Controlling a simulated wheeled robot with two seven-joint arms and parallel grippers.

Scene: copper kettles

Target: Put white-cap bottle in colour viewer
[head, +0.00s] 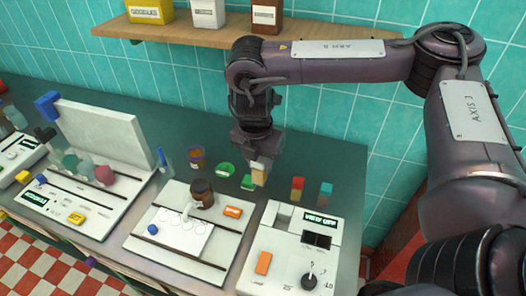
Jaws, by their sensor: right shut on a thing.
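My right gripper (257,157) points down above the back of the counter and is shut on the white-cap bottle (259,175). The bottle is small, with a pale cap and a yellowish body. I cannot tell whether its base touches the counter. The colour viewer (278,232) is the white box at front right, with a display reading "VIEW OFF", dark square openings (317,239), an orange button and a black knob. The held bottle is behind and left of it. My left gripper is not in view.
Red-cap (297,189) and teal-cap (326,193) bottles stand behind the viewer. A green-cap bottle (247,182) is close left of the held bottle. A white station with a brown jar (202,194) stands left of the viewer. The shelf (200,35) holds boxes.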

